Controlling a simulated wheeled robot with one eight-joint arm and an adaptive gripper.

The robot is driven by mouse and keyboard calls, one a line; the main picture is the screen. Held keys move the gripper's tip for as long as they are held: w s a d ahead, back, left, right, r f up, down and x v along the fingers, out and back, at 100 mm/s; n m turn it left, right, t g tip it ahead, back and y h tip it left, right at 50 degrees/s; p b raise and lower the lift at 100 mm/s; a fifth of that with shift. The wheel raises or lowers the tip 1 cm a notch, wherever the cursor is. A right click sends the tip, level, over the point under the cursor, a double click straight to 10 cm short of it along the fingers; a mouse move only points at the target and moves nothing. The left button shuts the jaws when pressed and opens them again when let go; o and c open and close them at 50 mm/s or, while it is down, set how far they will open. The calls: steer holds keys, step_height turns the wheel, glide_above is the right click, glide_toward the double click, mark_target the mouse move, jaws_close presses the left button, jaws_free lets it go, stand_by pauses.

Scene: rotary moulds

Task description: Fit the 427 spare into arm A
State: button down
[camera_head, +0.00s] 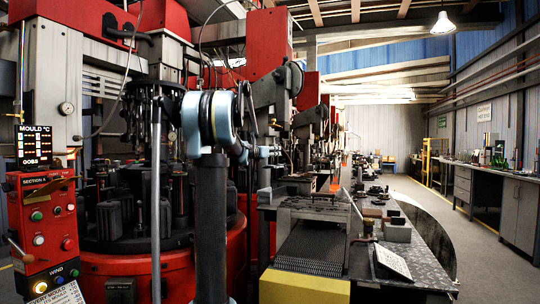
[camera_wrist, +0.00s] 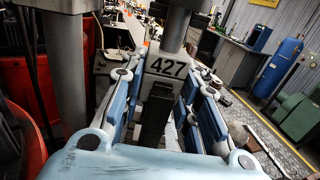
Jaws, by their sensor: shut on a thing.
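The 427 spare (camera_wrist: 165,68) is in the wrist view, a grey block with black "427" on its face. A grey cylinder rises from its far side and a dark bar hangs below the number. The exact contact points are partly hidden. In the head view my arm crosses in front of the red rotary mould machine (camera_head: 150,262). The spare cannot be made out there. No marking for arm A can be read, so I cannot tell which arm it is.
A grey post (camera_wrist: 64,75) stands close left of my gripper in the wrist view. A red control panel (camera_head: 45,225) is at the head view's left. A cluttered metal bench (camera_head: 415,245) stands right of the machine. Floor (camera_head: 490,255) is clear between it and the wall cabinets (camera_head: 520,205).

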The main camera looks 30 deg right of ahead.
steer(key=x, duration=0.6)
steer(key=shift+d, duration=0.35)
stand_by(0.6)
steer(key=shift+w+d, duration=0.1)
steer(key=shift+w, duration=0.05)
steer(key=shift+s, duration=0.35)
stand_by(1.0)
steer(key=shift+f, duration=0.3)
stand_by(0.5)
steer(key=c, duration=1.2)
jaws_free()
steer(key=shift+o, duration=0.2)
steer(key=v, duration=1.2)
